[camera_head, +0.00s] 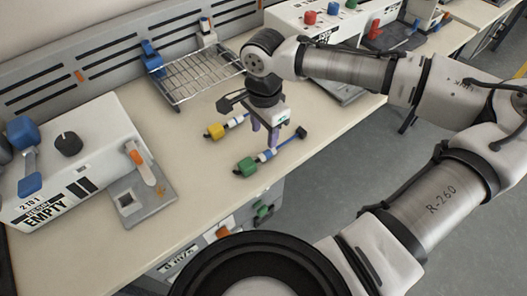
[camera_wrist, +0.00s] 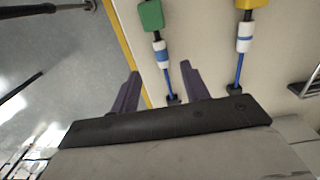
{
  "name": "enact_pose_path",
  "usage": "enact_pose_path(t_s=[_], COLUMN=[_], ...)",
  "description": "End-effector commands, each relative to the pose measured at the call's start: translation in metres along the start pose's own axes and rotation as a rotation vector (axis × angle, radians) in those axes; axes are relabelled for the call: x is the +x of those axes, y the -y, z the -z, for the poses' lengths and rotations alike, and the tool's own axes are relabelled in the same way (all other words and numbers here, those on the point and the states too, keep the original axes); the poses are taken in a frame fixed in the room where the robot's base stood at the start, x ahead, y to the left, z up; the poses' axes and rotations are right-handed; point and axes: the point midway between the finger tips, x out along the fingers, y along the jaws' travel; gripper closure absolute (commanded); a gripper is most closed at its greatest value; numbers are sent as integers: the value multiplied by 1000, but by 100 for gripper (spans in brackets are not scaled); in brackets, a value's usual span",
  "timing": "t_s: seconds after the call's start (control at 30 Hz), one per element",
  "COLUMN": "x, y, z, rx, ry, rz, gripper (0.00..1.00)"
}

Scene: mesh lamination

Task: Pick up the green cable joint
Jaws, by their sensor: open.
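The green cable joint (camera_head: 246,167) lies on the bench near its front edge, with a white and blue section and a blue cable running to a dark end. In the wrist view the green cable joint (camera_wrist: 151,15) is at the top, and its cable runs down toward the gap between the fingers. My gripper (camera_head: 264,139) is above the bench beside the joint's white and blue part, pointing down. Its purple fingers also show in the wrist view (camera_wrist: 160,76), spread apart with nothing held. Whether they touch the bench cannot be told.
A similar yellow cable joint (camera_head: 215,131) lies just behind the green one. A wire rack (camera_head: 197,77) stands at the back. A white machine (camera_head: 75,165) with a blue lever is at the left. The bench front (camera_head: 193,199) is clear.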

Motion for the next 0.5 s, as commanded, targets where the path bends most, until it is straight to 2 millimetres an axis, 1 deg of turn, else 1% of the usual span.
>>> enact_pose_path(t_s=[0.03,0.1,0.2,0.37,0.5], x=[10,22,33,42,56], y=[0,0,0,0,0], z=[-1,-1,-1,-1,-2], rx=[-2,-2,-2,-3,-5], ry=[2,2,1,0,0], rz=[-3,-1,0,1,-1], gripper=[54,54,54,54,54])
